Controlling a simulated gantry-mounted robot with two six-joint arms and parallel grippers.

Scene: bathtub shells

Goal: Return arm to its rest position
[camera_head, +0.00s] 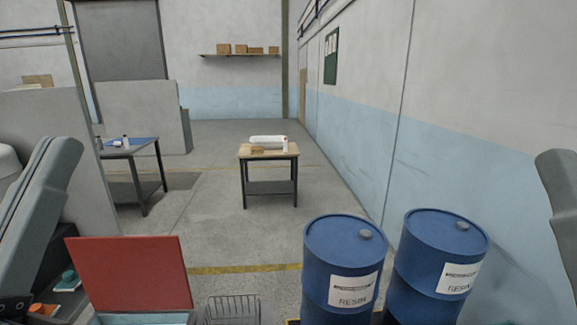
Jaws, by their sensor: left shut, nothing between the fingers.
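My left arm (40,215) comes in at the left edge as a folded grey link. My left gripper (14,304) is at the bottom left corner, dark and mostly cut off by the frame. It is shut with nothing held, and its fingers are hard to make out. My right arm (561,185) shows only as a grey link at the right edge. My right gripper is not in view.
Two blue resin barrels (343,262) stand at the lower right. A red open lid (130,274) and a wire basket (232,309) are at the bottom. A small table (268,152) stands ahead, and a workbench (144,150) is left. Floor between is clear.

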